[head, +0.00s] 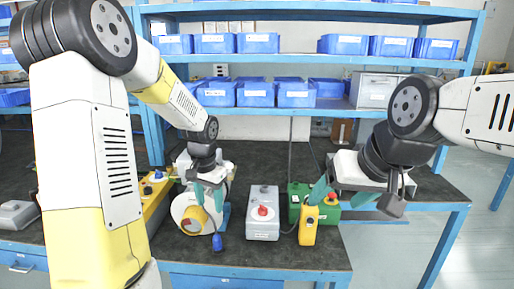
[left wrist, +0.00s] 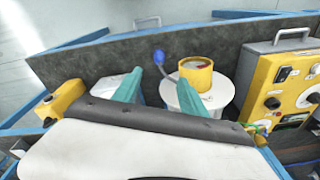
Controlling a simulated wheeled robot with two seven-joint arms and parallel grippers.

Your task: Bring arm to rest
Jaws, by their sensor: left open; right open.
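My left gripper (head: 209,195) is open with teal fingers, in front of the white blower (head: 183,207) with its yellow round port (head: 194,220).
A grey box with a red button (head: 263,228) and a yellow pendant (head: 308,226) stand on the dark bench (head: 270,256). A yellow instrument case (left wrist: 262,85) shows in the left wrist view. Shelves with blue bins (head: 255,94) stand behind. The bench's front edge is mostly clear.

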